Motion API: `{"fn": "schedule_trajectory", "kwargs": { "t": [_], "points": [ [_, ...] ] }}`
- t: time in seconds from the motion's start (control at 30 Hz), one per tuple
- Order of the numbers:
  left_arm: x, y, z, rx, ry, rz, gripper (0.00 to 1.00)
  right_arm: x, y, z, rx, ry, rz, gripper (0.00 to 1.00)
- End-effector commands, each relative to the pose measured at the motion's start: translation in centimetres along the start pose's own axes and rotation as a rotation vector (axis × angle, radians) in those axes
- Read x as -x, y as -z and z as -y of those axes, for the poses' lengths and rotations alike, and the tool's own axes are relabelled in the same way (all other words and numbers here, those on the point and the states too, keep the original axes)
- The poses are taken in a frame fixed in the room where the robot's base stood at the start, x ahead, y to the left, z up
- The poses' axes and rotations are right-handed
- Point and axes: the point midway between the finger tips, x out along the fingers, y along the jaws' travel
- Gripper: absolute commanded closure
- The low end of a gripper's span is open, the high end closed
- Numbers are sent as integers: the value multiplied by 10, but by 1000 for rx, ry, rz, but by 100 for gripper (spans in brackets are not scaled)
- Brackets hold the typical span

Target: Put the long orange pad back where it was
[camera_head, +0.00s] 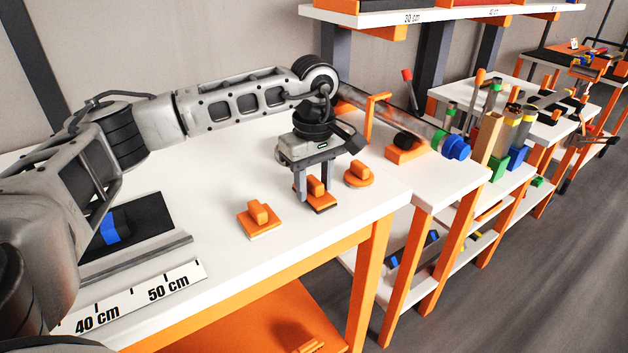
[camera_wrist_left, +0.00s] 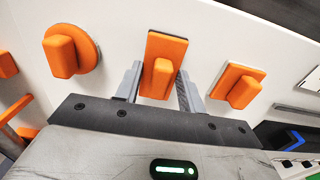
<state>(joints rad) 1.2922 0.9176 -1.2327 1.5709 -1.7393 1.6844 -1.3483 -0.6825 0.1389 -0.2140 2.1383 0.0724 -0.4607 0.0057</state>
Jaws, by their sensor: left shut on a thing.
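The long orange pad (camera_head: 323,208) has a rectangular base with an upright block handle. It stands at the right part of the white table (camera_head: 170,222). My left gripper (camera_head: 316,194) points down from above, shut on the pad's handle, one finger on each side. In the left wrist view the long pad (camera_wrist_left: 166,47) lies between the fingers of the left gripper (camera_wrist_left: 160,84). I cannot tell whether its base touches the table. My right gripper is out of view.
A square orange pad (camera_head: 259,219) and a round orange pad (camera_head: 359,174) stand on either side of the long one. A ruler strip (camera_head: 135,297) lies at the front left. An orange bracket (camera_head: 404,150) and a blue-ended tube (camera_head: 456,148) are to the right.

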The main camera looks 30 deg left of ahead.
Motion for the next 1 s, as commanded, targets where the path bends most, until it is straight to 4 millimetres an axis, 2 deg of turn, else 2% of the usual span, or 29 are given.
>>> {"fn": "schedule_trajectory", "kwargs": {
  "t": [0.4, 0.43, 0.5, 0.8, 0.9, 1.0],
  "points": [
    [-8, 0, 0, 1, 0, 0, 82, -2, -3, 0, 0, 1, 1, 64],
    [-8, 0, 0, 1, 0, 0, 58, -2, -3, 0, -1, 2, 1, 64],
    [-7, 0, 0, 1, 0, 0, 39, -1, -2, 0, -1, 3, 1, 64],
    [-5, 0, 0, 1, 0, 0, 39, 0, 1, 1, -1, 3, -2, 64],
    [2, 0, 0, 1, -2, -1, 39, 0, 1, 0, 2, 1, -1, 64],
    [17, 0, -1, 1, -5, -2, 39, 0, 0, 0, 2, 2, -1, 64]
  ]
}}
